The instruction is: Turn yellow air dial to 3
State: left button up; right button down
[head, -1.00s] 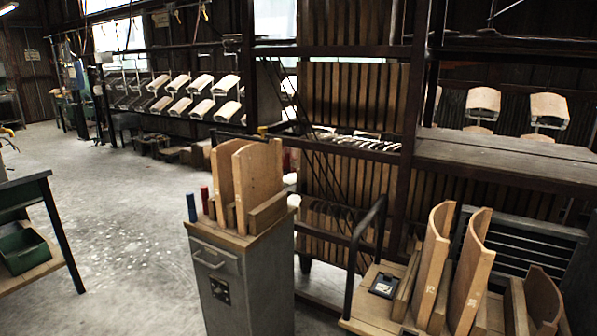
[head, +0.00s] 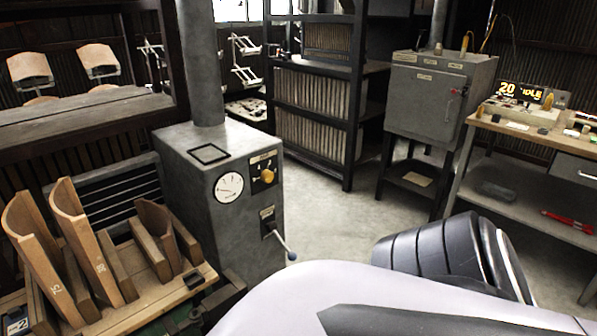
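A yellow dial (head: 267,176) sits on a dark panel on the front of a grey metal cabinet (head: 193,240), left of the picture's middle. Its setting is too small to read. A light-coloured link of my own arm fills the bottom right, apart from the dial. Neither of my grippers is in view, so whether they are open or shut is hidden.
A cart with curved wooden forms (head: 88,245) stands against the cabinet's left. A second grey cabinet (head: 428,100) on a stand is at the back right. A workbench (head: 533,133) with a lit yellow display (head: 520,92) is at far right. Concrete floor between them is clear.

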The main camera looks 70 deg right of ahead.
aim_at(267, 175)
jog(key=z, duration=1.9)
